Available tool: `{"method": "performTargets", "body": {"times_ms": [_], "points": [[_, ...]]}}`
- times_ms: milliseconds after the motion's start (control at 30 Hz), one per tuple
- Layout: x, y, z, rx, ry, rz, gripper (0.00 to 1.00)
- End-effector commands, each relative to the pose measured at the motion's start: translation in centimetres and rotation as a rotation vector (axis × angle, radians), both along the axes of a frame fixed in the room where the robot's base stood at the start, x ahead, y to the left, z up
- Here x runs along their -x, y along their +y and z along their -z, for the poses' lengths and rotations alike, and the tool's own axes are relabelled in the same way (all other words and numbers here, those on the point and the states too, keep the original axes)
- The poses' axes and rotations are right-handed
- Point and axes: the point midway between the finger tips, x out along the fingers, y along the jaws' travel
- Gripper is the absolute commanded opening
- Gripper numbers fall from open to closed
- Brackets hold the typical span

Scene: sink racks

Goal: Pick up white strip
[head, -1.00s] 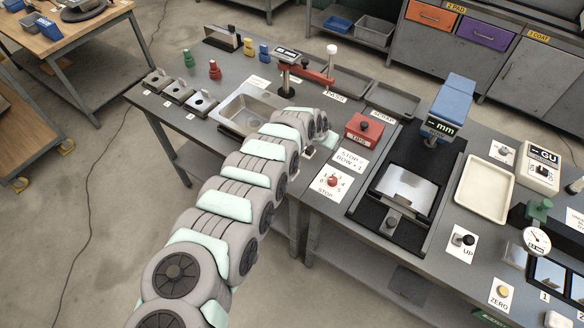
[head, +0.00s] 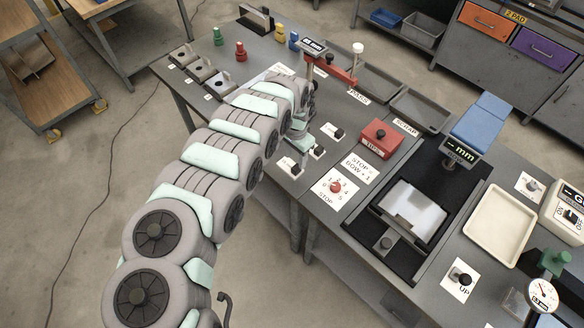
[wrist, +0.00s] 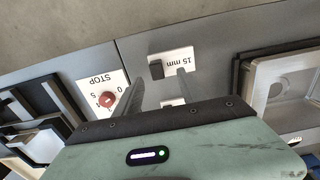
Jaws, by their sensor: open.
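In the head view my gripper (head: 298,130) hangs over the front part of the bench, partly hidden by my arm. In the wrist view its two fingers stand wide apart, with nothing between them (wrist: 114,78). A white strip marked "15 mm" (wrist: 182,61) with a black block on its end lies on the bench near the right fingertip. A second white piece (wrist: 172,103) is partly hidden behind the gripper body. In the head view, several white pieces with black blocks lie by the gripper, one near the front edge (head: 290,167). I cannot tell which one is the task's strip.
A STOP dial card (head: 334,187), a red box (head: 380,137) and a black machine with a bright plate (head: 412,208) stand to the right. A red-armed stand (head: 335,70) rises behind the gripper.

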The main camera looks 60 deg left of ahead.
Motion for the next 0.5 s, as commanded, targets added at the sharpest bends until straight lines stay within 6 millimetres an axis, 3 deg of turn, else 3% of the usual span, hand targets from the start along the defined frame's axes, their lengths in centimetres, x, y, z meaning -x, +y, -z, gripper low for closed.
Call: {"method": "performTargets", "body": {"times_ms": [167, 500], "points": [[0.0, -0.2, 0.8, 0.003, -0.001, 0.000, 0.47], [-0.3, -0.7, 4.6, 0.005, -0.001, 0.001, 0.47]]}}
